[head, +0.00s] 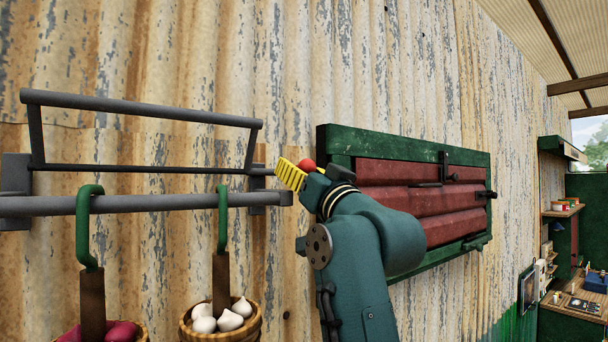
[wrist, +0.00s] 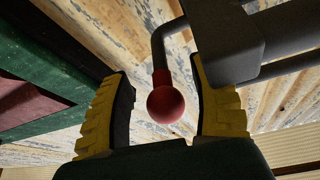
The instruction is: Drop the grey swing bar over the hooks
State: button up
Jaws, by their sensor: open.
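The grey swing bar (head: 140,107) stands raised above the grey rail (head: 150,204), held by a slanted arm at each end. Two green hooks (head: 88,230) (head: 222,218) hang over the rail below it. A red ball knob (head: 306,165) shows by my gripper (head: 290,173), at the rail's right end. In the wrist view the knob (wrist: 166,104) ends a bent grey rod (wrist: 158,55). It sits between the yellow fingers of my gripper (wrist: 162,90), which are open, with gaps on both sides. The rod's link to the swing bar is hard to see.
Baskets with white bulbs (head: 228,318) and dark red produce (head: 122,332) hang under the hooks. A green-framed red shutter (head: 425,200) is on the corrugated wall (head: 330,60), close behind my arm. Shelves and a workbench (head: 578,305) stand at the far right.

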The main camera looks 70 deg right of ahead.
jog(key=v, duration=1.2)
